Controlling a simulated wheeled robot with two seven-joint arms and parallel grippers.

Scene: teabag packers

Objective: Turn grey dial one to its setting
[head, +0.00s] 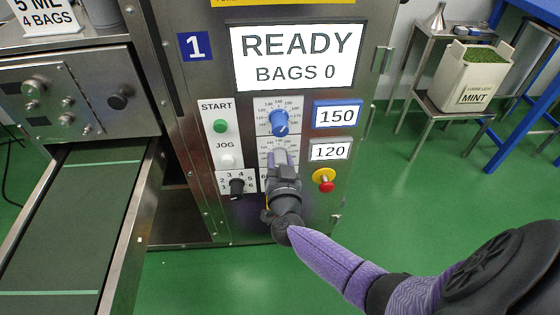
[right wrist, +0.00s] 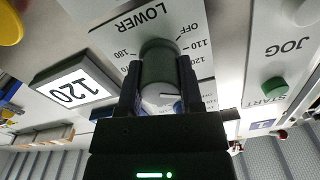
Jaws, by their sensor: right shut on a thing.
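The grey dial (right wrist: 160,55) sits on the panel part marked LOWER, with a printed scale around it. My right gripper (right wrist: 160,78) is shut on it, one finger on each side. A short dark line shows on its pale face, but I cannot tell which number it points to. In the head view my right gripper (head: 283,164) covers most of that dial, below the blue dial (head: 279,122). A grey-framed display (head: 330,152) beside it reads 120, and it also shows in the right wrist view (right wrist: 70,88). My left gripper is out of view.
A blue-framed display (head: 337,115) reads 150. The screen (head: 298,56) reads READY, BAGS 0. Left of the dials are the green START button (head: 220,126), the JOG button (head: 228,160) and a black selector (head: 237,186). A red stop button (head: 326,186) is close on the right.

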